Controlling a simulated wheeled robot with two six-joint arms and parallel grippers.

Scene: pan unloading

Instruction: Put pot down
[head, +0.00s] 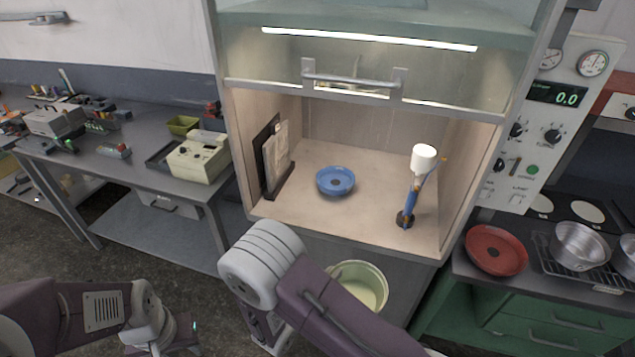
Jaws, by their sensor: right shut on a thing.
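A pale green, round, open pot (372,297) shows below the front of the hood, with its mouth facing up. My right arm crosses in front of it and hides its lower left part. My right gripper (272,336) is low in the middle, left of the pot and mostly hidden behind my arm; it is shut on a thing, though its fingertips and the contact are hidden. My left gripper (178,343) is at the bottom left, partly cut off by the frame edge, and its jaws are not clear.
The hood holds a blue pan (336,181) and a burner stand (406,218), with bare floor between them. A red pan (496,250) and a metal pot (578,246) stand on the right counter. The left bench (150,184) carries instruments.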

